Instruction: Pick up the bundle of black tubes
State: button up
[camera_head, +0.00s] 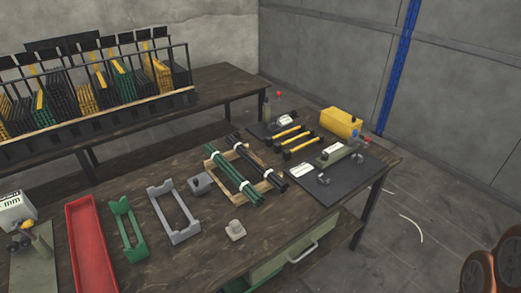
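The bundle of black tubes (271,174) lies on the dark wooden table, tied with white bands. It rests across a light wooden frame (265,187). A bundle of green tubes (228,172) lies close along its left side, on the same frame and also tied with white bands. The two bundles run roughly parallel, from upper left to lower right. My gripper is not in view.
A dark plate with a green tool (338,152) and a yellow box (341,122) stand right of the bundles. A rack (140,104) stands behind.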

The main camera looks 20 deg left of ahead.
aim_at(260, 165)
jog(key=u, duration=0.4)
jog(key=i, duration=0.75)
jog(key=u, duration=1.3)
jog(key=i, duration=0.45)
jog(key=u, duration=0.4)
